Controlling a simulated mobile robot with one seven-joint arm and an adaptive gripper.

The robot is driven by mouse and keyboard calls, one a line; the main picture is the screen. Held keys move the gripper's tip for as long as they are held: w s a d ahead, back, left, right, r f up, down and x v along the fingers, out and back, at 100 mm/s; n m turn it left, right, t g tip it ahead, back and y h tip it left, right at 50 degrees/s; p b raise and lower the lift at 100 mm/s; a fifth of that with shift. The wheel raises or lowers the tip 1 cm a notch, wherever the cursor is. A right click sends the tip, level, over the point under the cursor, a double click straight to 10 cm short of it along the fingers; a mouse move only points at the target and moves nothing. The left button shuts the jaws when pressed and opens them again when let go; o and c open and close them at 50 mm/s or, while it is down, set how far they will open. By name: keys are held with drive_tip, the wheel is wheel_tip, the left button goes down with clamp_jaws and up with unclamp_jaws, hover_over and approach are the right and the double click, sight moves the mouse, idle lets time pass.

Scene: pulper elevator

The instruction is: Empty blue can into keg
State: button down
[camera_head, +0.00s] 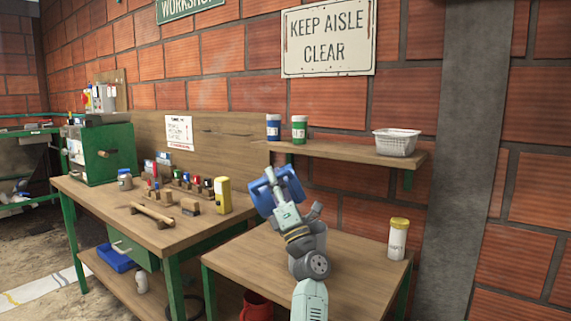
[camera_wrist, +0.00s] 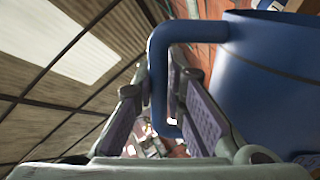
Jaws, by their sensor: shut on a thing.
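The blue can (camera_head: 262,197) is in the air over the small wooden table's left rear part, in the head view. It looks tilted, and my gripper (camera_head: 282,187) partly hides it. In the wrist view the handle of the blue can (camera_wrist: 270,90) passes between the two fingers of my gripper (camera_wrist: 158,95), which are shut on it. The can's body fills the right side there, and its contents cannot be seen.
A yellow-lidded jar (camera_head: 398,238) stands at the table's right. A wall shelf (camera_head: 345,152) behind holds a blue jar (camera_head: 273,127), a green jar (camera_head: 299,128) and a white basket (camera_head: 396,142). The left workbench (camera_head: 110,200) carries a yellow cylinder (camera_head: 223,195) and several small items.

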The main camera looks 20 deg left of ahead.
drive_tip(key=n+g, duration=0.2)
drive_tip(key=a+n+g+y+p, duration=0.1)
drive_tip(key=n+g, duration=0.1)
drive_tip(key=n+g+p, duration=0.1)
drive_tip(key=n, duration=0.1)
drive_tip(key=shift+s+a+r+g, duration=0.25)
drive_tip(key=shift+a+r+g, duration=0.05)
drive_tip(key=shift+r+g, duration=0.1)
drive_tip(key=n+g+p, duration=0.1)
drive_tip(key=f+n+g+p, duration=0.1)
drive_tip(key=p, duration=0.1)
drive_tip(key=n+g+p, duration=0.1)
drive_tip(key=shift+s+a+f+n+h, duration=0.15)
drive_tip(key=shift+a+f+n+h, duration=0.15)
drive_tip(key=shift+a+n, duration=0.1)
wheel_tip(320, 180, down, 7)
drive_tip(key=n+g+h, duration=0.3)
drive_tip(key=n+h, duration=0.1)
drive_tip(key=n, duration=0.1)
drive_tip(key=shift+d+g, duration=0.3)
drive_tip(key=shift+d, duration=0.05)
